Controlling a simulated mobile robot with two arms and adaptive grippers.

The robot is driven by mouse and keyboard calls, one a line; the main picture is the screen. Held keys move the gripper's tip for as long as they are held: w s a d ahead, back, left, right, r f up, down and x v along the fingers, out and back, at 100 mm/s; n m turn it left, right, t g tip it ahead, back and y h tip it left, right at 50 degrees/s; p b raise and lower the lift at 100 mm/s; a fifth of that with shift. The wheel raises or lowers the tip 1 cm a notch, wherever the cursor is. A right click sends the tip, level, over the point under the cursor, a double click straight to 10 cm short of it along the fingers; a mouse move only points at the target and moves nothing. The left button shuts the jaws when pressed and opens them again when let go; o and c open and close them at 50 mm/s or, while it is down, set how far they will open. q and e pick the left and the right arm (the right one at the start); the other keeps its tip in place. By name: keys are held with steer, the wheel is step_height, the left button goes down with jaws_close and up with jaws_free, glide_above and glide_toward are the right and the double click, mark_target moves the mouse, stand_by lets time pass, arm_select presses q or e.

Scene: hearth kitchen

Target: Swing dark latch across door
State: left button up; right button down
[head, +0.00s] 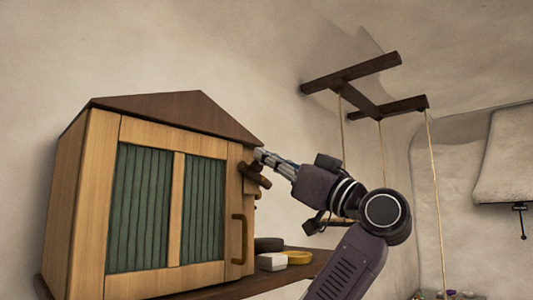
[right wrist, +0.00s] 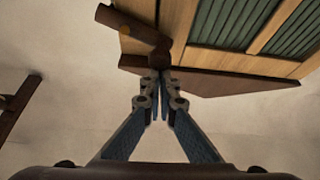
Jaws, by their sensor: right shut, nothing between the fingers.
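The wooden cabinet (head: 112,215) has a door with green slatted panels (head: 140,205) and a curved brown handle (head: 239,240). The dark latch (head: 254,176) is at the door's upper right edge, slanting down to the right. My right gripper (head: 261,155) is shut and empty at the latch's upper end, under the dark gabled top. In the right wrist view, the dark latch (right wrist: 134,26) runs at a slant beyond the closed fingertips (right wrist: 160,76). The fingertips are close to its near end; I cannot tell whether they touch. My left gripper is out of view.
The cabinet stands on a wooden shelf (head: 230,289). A dark round thing (head: 269,244), a white block (head: 271,262) and a yellow thing (head: 298,257) sit at its right. A hanging wooden rack (head: 352,73) with ropes is behind my right arm.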

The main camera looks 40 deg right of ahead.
steer(key=n+y+b, duration=0.1)
steer(key=n+b, duration=0.1)
steer(key=f+n+y+b, duration=0.1)
steer(key=n+b, duration=0.1)
steer(key=a+f+n+g+y+b, duration=0.1)
steer(key=n+b, duration=0.1)
steer(key=shift+s+f+y, duration=0.1)
steer(key=shift+y, duration=0.2)
